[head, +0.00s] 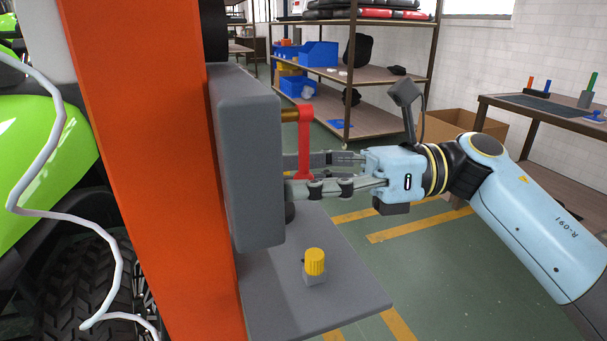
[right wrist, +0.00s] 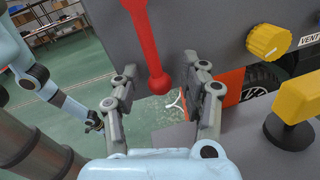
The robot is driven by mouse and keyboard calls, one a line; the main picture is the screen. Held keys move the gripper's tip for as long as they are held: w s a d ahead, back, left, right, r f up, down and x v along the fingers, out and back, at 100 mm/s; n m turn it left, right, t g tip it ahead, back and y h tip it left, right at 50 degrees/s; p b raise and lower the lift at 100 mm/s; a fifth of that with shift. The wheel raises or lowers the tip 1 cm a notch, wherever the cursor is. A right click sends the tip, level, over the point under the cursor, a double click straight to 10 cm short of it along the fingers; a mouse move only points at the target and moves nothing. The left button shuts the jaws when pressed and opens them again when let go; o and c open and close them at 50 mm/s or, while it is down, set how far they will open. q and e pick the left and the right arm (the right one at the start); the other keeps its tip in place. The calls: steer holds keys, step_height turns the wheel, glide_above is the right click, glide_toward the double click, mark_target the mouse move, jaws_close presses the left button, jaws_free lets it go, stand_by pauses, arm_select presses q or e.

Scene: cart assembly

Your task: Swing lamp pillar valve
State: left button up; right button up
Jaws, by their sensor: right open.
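The red valve lever (head: 305,140) hangs from a brass stem on the side of the grey box (head: 250,160), which is fixed to the orange pillar (head: 160,150). The lever points straight down in the head view. My right gripper (head: 295,173) is open, its fingers level with the lever's lower part. In the right wrist view the red lever (right wrist: 146,40) ends in a rounded tip between the two spread fingers of my right gripper (right wrist: 163,80), with gaps visible on both sides.
A grey shelf (head: 340,290) below the box carries a yellow knob (head: 314,262). The right wrist view shows another yellow knob (right wrist: 268,42) beside a VENT label. A green vehicle (head: 40,150) stands left. Storage racks (head: 375,75) and a workbench (head: 550,118) stand behind.

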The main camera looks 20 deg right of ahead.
steer(key=shift+c, duration=0.2)
jaws_close()
steer(key=shift+a, duration=0.1)
stand_by(0.4)
